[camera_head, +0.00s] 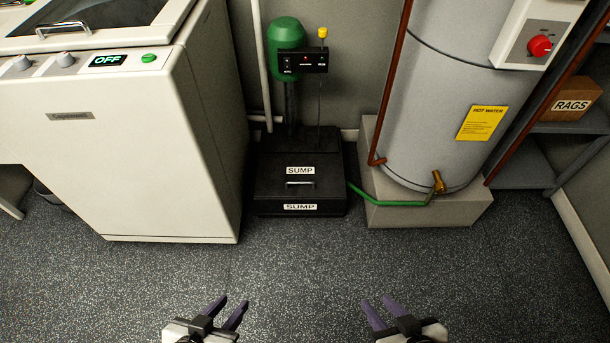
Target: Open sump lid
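The black sump box (301,208) stands on the floor against the back wall, between a white washer and a water heater. Its lid (277,170) lies flat and closed on top, with a white SUMP label and a small silver bar handle (300,184). A second SUMP label is on the box's front. My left gripper (230,304) is at the bottom of the view, low and left of the box, open and empty. My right gripper (376,305) is at the bottom, right of the box, also open and empty. Both are well apart from the lid.
A green pump (287,45) with a control panel (303,62) rises behind the lid. The white washer (130,130) stands close at left. The grey water heater (425,100) sits on a plinth (430,212) at right, with a green hose (390,202) reaching the sump. The floor (300,265) in front is clear.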

